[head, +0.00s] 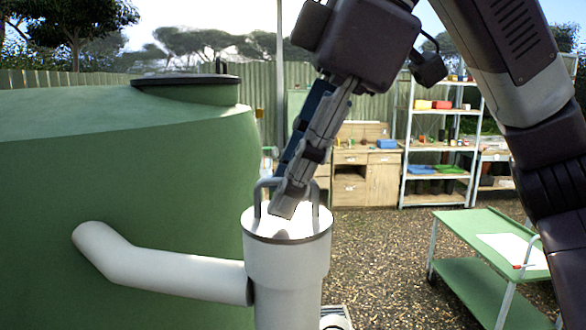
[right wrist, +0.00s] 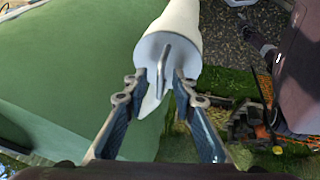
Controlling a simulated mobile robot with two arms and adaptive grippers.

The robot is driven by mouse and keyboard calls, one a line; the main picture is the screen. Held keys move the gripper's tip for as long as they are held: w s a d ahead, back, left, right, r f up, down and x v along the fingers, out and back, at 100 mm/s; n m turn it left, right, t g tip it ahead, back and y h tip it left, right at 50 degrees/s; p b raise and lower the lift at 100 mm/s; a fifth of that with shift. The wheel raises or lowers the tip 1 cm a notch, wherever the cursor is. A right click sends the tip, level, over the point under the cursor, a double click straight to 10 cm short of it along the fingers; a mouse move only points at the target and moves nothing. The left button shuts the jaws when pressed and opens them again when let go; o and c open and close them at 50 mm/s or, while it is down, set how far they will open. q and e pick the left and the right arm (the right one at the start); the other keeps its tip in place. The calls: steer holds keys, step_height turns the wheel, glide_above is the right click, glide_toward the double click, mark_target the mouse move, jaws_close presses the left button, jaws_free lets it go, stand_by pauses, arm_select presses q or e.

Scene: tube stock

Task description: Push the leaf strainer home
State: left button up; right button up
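The leaf strainer (head: 257,222) sits in the top of an upright white pipe (head: 287,265), with its grey loop handle standing up. In the head view, my right gripper (head: 284,205) points down at the handle from above and hides part of it and of the strainer top. The right wrist view shows the handle (right wrist: 164,68) edge-on between the two spread fingers of the right gripper (right wrist: 160,84). Gaps show on both sides of the handle. How deep the strainer sits in the pipe is hard to tell. My left gripper is not in view.
A large green tank (head: 140,190) with a dark lid fills the left, and a white side pipe (head: 160,270) joins the upright pipe. A green trolley (head: 470,226) stands at right on gravel. Shelves (head: 440,140) and a wooden bench (head: 368,180) stand behind.

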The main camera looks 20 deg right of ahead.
steer(key=v, duration=1.2)
stand_by(0.7)
